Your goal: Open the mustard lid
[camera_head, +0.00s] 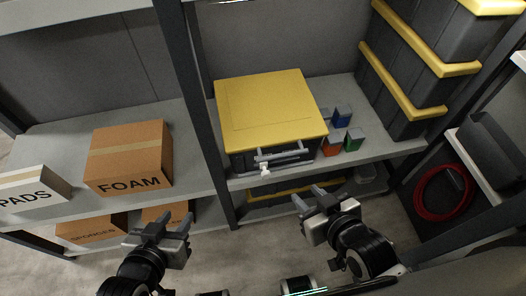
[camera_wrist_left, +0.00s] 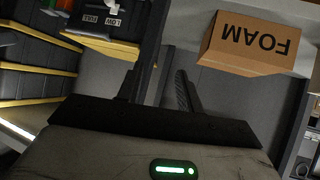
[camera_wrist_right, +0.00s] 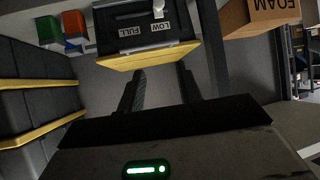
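The mustard lid (camera_head: 270,105) lies flat and closed on top of a dark box (camera_head: 240,161) on the shelf. A grey bar handle (camera_head: 282,154) with a small white piece (camera_head: 265,169) is on the box's front. My left gripper (camera_head: 168,215) is open and empty, below and left of the box, in front of the shelf. My right gripper (camera_head: 311,194) is open and empty, below and right of the box front, apart from it.
Small red, green, blue and grey blocks (camera_head: 353,140) sit right of the box. Stacked dark bins with yellow rims (camera_head: 400,90) stand farther right. A dark upright post (camera_head: 200,110) is left of the box. A FOAM carton (camera_head: 130,160) is on the left shelf.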

